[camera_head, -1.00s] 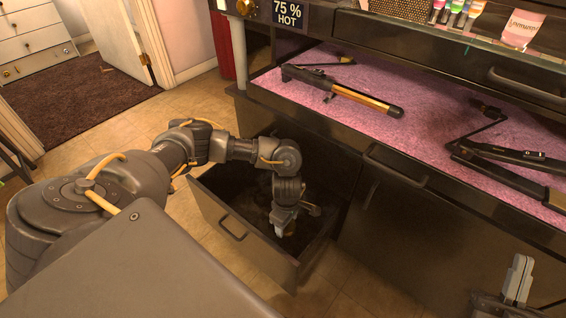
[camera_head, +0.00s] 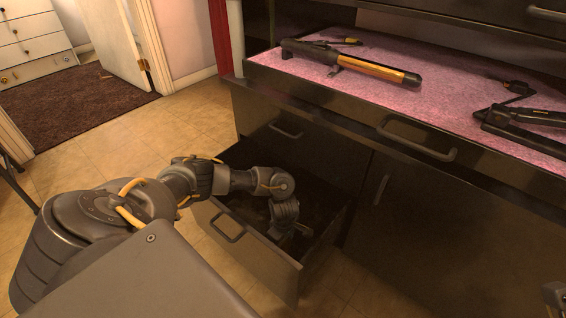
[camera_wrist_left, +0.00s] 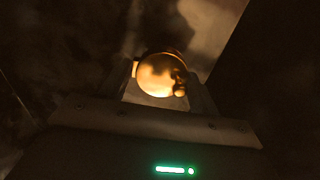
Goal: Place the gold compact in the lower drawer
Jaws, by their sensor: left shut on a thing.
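The lower drawer (camera_head: 258,262) is pulled open, and its inside is dark. My left arm reaches over its front wall, and my left gripper (camera_head: 292,232) is down inside the drawer, its fingertips hard to make out in the head view. In the left wrist view, the round gold compact (camera_wrist_left: 161,75) sits between the fingers of my left gripper, which is shut on it. The compact cannot be made out in the head view. Part of my right gripper (camera_head: 554,294) shows at the lower right edge, too cut off to tell its opening.
Above is an open upper drawer with a pink lining (camera_head: 440,98), holding a black and gold styling tool (camera_head: 350,65) and a black hinged tool (camera_head: 525,125). A closed cabinet door (camera_head: 430,230) stands right of the lower drawer. Tiled floor (camera_head: 140,140) is clear at left.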

